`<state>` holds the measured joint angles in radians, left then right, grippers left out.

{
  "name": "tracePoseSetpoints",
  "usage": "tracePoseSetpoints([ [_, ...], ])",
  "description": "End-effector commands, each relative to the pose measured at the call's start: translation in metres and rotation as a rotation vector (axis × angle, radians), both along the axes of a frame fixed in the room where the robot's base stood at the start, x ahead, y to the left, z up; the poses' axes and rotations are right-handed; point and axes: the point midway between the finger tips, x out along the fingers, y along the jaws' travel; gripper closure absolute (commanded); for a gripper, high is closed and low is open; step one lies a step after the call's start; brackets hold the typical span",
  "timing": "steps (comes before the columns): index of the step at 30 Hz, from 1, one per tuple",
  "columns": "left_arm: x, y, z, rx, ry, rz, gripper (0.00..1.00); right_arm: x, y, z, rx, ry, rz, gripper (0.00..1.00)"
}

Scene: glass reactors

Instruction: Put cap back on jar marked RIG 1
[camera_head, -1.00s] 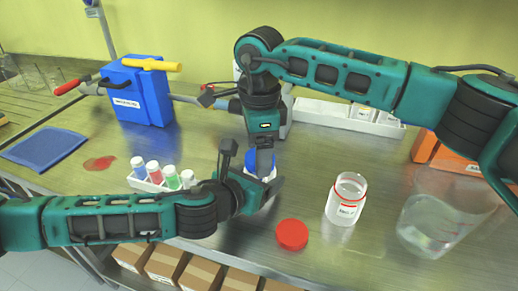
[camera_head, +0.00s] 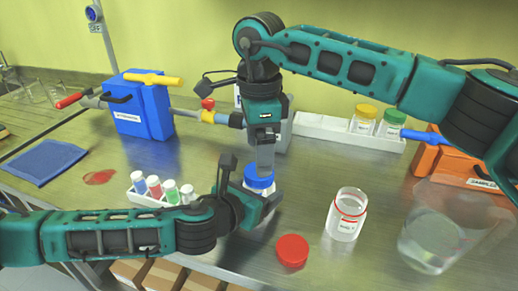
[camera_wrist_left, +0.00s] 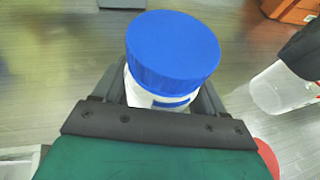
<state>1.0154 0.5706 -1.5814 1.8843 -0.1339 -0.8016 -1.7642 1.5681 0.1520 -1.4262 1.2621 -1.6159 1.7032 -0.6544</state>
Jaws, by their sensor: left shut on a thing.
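My left gripper (camera_head: 250,192) is shut on a white jar with a blue cap (camera_head: 259,177). In the left wrist view the blue cap (camera_wrist_left: 172,50) sits on top of this jar (camera_wrist_left: 150,97). My right gripper (camera_head: 265,158) points down just above the blue cap; its jaw opening does not show clearly. To the right stands an open clear jar (camera_head: 345,215) with red lines, its label too small to read. A loose red cap (camera_head: 292,250) lies on the bench between them. The RIG 1 marking is not readable on either jar.
A large clear beaker (camera_head: 432,235) stands at the right. A rack of small vials (camera_head: 150,201) is at the left, near my left arm. At the back are a blue box (camera_head: 142,110), a white tray (camera_head: 318,127) with yellow- and green-capped jars, and an orange box (camera_head: 445,158).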

Motion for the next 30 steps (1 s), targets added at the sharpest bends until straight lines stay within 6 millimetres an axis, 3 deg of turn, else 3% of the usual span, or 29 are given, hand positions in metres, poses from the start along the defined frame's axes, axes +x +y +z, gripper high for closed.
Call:
tracePoseSetpoints([
  [3, -0.001, -0.001, -0.001, 0.0, 0.001, -0.003, 1.0, 0.0, 0.0, 0.0, 0.0, 0.0, -0.001, 0.0],
  [14, -0.001, -0.001, -0.001, 0.0, 0.002, -0.003, 1.0, 0.001, 0.0, 0.009, 0.001, -0.004, -0.001, 0.0],
  [24, -0.001, -0.001, -0.001, 0.0, 0.001, -0.003, 1.0, 0.001, 0.0, 0.078, 0.001, -0.005, -0.001, 0.0],
  [30, -0.001, -0.001, -0.001, 0.0, 0.001, -0.003, 1.0, 0.0, 0.0, 0.109, -0.001, -0.002, -0.001, 0.0],
])
